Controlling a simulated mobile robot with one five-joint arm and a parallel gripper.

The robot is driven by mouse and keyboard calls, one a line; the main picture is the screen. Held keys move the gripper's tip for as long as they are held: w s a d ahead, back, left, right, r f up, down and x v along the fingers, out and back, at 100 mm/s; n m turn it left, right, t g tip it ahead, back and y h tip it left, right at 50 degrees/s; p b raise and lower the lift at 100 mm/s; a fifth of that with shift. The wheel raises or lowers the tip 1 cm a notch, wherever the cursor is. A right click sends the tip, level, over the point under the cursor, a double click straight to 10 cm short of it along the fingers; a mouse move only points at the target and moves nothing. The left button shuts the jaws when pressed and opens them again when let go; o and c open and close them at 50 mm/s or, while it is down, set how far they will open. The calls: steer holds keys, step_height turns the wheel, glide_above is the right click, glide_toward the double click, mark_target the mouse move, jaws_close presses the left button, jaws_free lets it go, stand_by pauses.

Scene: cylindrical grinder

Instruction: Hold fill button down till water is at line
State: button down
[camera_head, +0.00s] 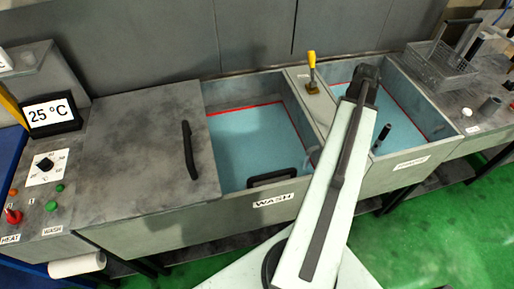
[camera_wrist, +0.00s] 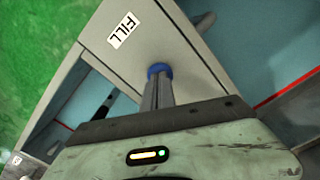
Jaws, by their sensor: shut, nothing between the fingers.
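The blue fill button (camera_wrist: 158,70) sits on the grey divider between two tanks, near a white FILL label (camera_wrist: 123,30). My gripper (camera_wrist: 158,80) is shut and empty, its fingertips at the button and seemingly touching it. I cannot tell how far the button is pressed. In the head view my arm hides the button and fingertips. The wash tank (camera_head: 258,197) holds blue-green water (camera_head: 255,145). Its red line (camera_head: 245,107) runs along the back wall, close to the water's edge; an exact match is hard to tell. The right tank also shows water and a red line (camera_head: 415,105).
A yellow-handled lever (camera_head: 312,72) stands on the divider behind my arm. A grey lid (camera_head: 145,135) covers the left part. A wire basket (camera_head: 440,65) stands at the right. A display (camera_head: 51,115) reads 25 °C. A pipe (camera_wrist: 200,25) is near the button.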

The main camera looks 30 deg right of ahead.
steer(key=shift+r, duration=0.1)
step_height(320, 180, up, 7)
steer(key=p, duration=0.7)
